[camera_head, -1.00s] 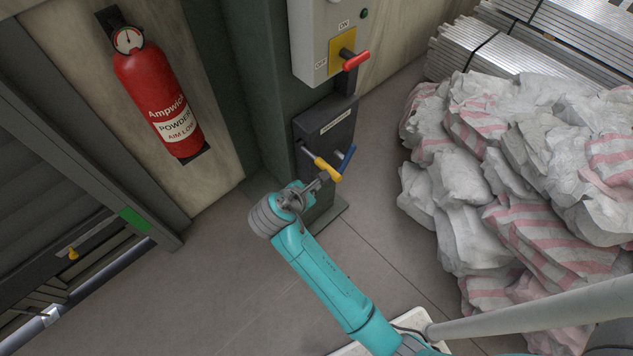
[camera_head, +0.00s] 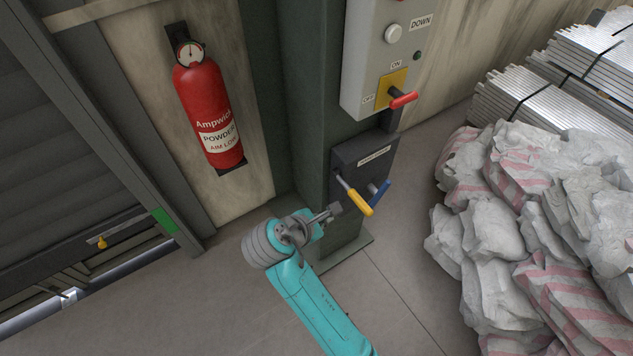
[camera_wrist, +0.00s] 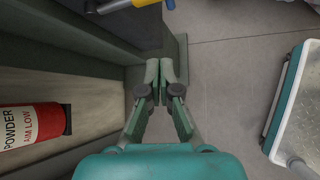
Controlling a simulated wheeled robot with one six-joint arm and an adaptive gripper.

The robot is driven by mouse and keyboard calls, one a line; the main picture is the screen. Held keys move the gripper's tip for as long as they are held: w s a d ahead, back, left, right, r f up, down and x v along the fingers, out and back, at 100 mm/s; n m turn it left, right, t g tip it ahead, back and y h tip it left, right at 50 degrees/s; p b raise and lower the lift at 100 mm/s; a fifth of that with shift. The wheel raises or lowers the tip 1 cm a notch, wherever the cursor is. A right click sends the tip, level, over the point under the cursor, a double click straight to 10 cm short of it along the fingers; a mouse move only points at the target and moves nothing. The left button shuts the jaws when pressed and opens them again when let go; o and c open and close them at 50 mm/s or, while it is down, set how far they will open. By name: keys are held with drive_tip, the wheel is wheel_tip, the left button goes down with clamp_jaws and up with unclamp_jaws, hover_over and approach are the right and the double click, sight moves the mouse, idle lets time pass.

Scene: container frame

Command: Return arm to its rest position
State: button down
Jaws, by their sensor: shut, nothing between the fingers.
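My teal arm reaches up from the bottom of the head view, and my gripper (camera_head: 333,211) is at its end, just left of the yellow-handled lever (camera_head: 357,199) on the dark box. In the head view the fingers look close to the lever, but whether they touch it I cannot tell. In the wrist view my gripper (camera_wrist: 160,80) is shut with its pads together and nothing between them. The yellow handle (camera_wrist: 145,2) shows at the top edge of that view, apart from the fingertips.
A control box (camera_head: 378,60) with a red switch handle (camera_head: 403,99) is above, and a blue lever (camera_head: 379,190) is beside the yellow one. A red fire extinguisher (camera_head: 209,110) hangs left. White sacks (camera_head: 530,220) are piled right. Open floor (camera_head: 220,300) lies below.

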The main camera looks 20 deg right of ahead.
drive_tip(key=s+d+f+m+t+y, duration=0.25)
drive_tip(key=s+f, duration=0.25)
drive_tip(key=s, duration=0.3)
drive_tip(key=s+d+f+m+t+y, duration=0.2)
drive_tip(key=s+d+f+m+y, duration=0.1)
drive_tip(key=s+f, duration=0.4)
drive_tip(key=s+r+m+t+y, duration=0.2)
drive_tip(key=s+r+m+t, duration=0.2)
drive_tip(key=s+r+m, duration=1)
drive_tip(key=s+r, duration=0.3)
drive_tip(key=s, duration=0.3)
drive_tip(key=shift+s+d+r+t, duration=0.25)
drive_tip(key=shift+d+r+t, duration=0.05)
drive_tip(key=shift+r+t, duration=0.1)
drive_tip(key=shift+m, duration=0.25)
